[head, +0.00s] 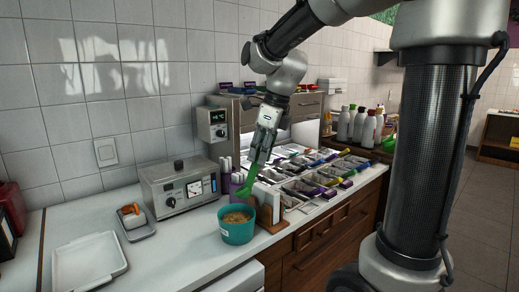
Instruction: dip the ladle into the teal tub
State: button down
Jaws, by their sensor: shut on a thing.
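The teal tub (237,234) stands on the white counter near its front edge, with a tan, grainy filling inside. My gripper (259,157) is shut on a green ladle (248,180) and points down. The ladle slants down and to the left, and its lower end shows just above the tub's back rim in the picture. I cannot tell whether the ladle's end is directly over the tub or behind it. The fingertips partly hide the top of the ladle's handle.
A metal appliance with a dial (181,188) stands left of the tub. A wooden holder (273,219) stands close on its right. Topping trays with coloured handles (310,185) fill the counter's right part. A white tray (89,265) lies at front left.

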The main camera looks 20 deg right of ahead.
aim_at(248, 187)
jog(key=shift+f, duration=6.15)
jog(key=shift+w+a+f, duration=0.1)
jog(key=shift+w+a, duration=1.35)
jog(key=shift+a, duration=0.15)
jog(key=s+d+f+t+y, duration=0.1)
jog(key=f+y, duration=0.1)
jog(key=s+d+f+t+y, duration=0.1)
jog(key=s+d+t, duration=0.1)
jog(key=shift+d+f+y, duration=0.15)
jog(key=shift+f+y, duration=0.2)
jog(key=shift+y, duration=0.05)
jog(key=shift+r+t, duration=0.15)
jog(key=shift+t, duration=0.15)
